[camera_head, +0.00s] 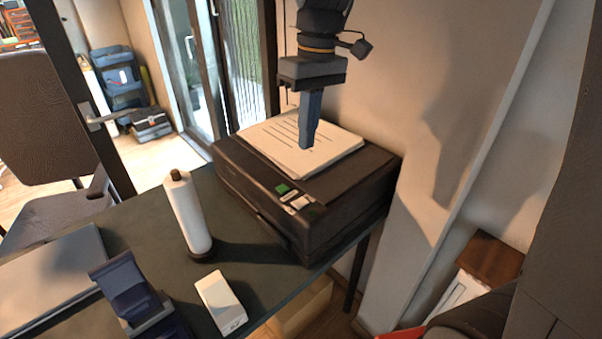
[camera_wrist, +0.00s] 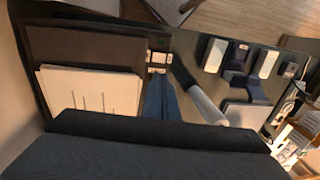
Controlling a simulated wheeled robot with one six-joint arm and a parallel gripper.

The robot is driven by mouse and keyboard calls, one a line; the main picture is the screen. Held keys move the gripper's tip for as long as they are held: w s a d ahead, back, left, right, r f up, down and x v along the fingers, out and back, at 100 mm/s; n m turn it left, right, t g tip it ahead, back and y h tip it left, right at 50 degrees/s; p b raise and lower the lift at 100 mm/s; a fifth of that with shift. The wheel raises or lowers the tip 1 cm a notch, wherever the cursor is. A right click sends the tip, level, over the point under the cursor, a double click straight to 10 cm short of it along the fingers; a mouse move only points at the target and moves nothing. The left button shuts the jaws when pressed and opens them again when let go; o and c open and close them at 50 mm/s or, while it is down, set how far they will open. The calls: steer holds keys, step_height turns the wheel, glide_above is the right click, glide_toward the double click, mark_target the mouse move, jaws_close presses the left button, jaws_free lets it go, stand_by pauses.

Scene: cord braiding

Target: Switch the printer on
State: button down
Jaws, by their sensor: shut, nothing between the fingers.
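The printer (camera_head: 335,188) is a dark box at the back right of the desk, with white printed sheets (camera_head: 278,155) on its top. Near its front edge are a small green button (camera_head: 282,188) and pale buttons (camera_head: 300,203). My gripper (camera_head: 307,146) is shut and empty, pointing down above the printer's top and sheets. In the wrist view the printer (camera_wrist: 75,47) lies at left, with the pale buttons (camera_wrist: 158,62) just beyond my fingers (camera_wrist: 158,85). Whether the fingertips touch anything, I cannot tell.
A white roll (camera_head: 187,212) stands upright left of the printer. A white box (camera_head: 220,301), a dark blue dispenser-like object (camera_head: 128,285) and a grey flat item (camera_head: 50,270) are on the desk. The wall is close behind the printer at right.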

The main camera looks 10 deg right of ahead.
mark_target(297, 204)
steer(key=shift+a+f+b, duration=0.2)
steer(key=shift+a+b, duration=0.05)
steer(key=shift+b, duration=0.85)
steer(key=shift+s+a+r+b, duration=0.15)
steer(key=shift+s+a+b, duration=0.1)
steer(key=shift+b, duration=0.55)
steer(key=shift+r, duration=0.1)
steer(key=shift+s, duration=0.1)
steer(key=f+p, duration=0.1)
steer(key=f, duration=0.3)
steer(key=a+f, duration=0.1)
steer(key=f, duration=0.4)
steer(key=s+f+p, duration=0.1)
steer(key=f, duration=0.4)
steer(key=shift+a+p, duration=0.15)
steer(key=shift+p, duration=0.15)
steer(key=shift+f, duration=0.15)
